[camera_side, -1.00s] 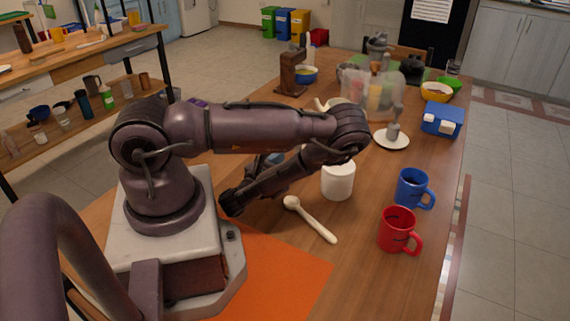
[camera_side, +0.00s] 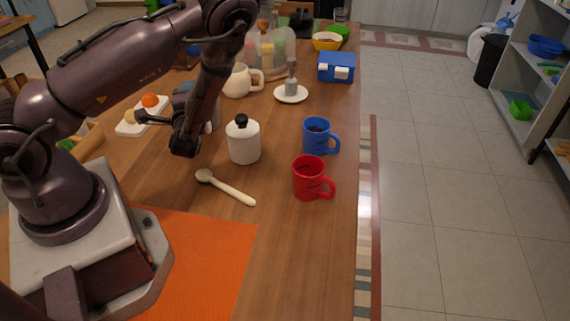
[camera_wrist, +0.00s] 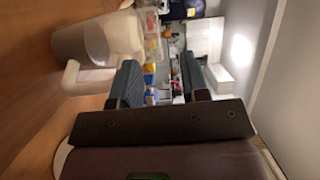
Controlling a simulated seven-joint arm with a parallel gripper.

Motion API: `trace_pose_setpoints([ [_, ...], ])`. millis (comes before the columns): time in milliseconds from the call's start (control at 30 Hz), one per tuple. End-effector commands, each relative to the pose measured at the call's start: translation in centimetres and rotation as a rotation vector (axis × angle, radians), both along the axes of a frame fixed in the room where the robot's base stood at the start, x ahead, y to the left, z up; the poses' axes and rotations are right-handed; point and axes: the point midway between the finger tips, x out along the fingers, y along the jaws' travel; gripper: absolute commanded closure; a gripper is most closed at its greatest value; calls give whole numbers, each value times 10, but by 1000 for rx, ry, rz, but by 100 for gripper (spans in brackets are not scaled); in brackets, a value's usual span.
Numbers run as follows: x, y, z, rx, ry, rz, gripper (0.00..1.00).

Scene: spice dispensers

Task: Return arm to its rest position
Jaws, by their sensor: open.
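My gripper (camera_wrist: 158,68) is open in the wrist view, its two blue-grey fingers apart with nothing between them. In the side view my arm is folded, its elbow high at the top edge and its forearm hanging down over the table. The gripper is mostly hidden behind the forearm there. A pale mug (camera_wrist: 98,40) lies close to the left of the fingers in the wrist view, apart from them. In the side view a cream mug (camera_side: 237,82) stands just right of the forearm.
A white jar with a black knob (camera_side: 243,145) stands right of the forearm. A wooden spoon (camera_side: 226,188), blue mug (camera_side: 317,138) and red mug (camera_side: 308,178) are in front. A blue box (camera_side: 336,68) is farther back. The orange mat (camera_side: 205,260) is clear.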

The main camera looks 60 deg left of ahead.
Motion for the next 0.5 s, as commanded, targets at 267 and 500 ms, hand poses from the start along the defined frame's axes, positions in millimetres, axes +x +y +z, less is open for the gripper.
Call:
trace_pose_setpoints([
  [267,43,-39,1,-573,-214,-7,59],
  [500,74,-103,36,-1057,-311,-70,59],
])
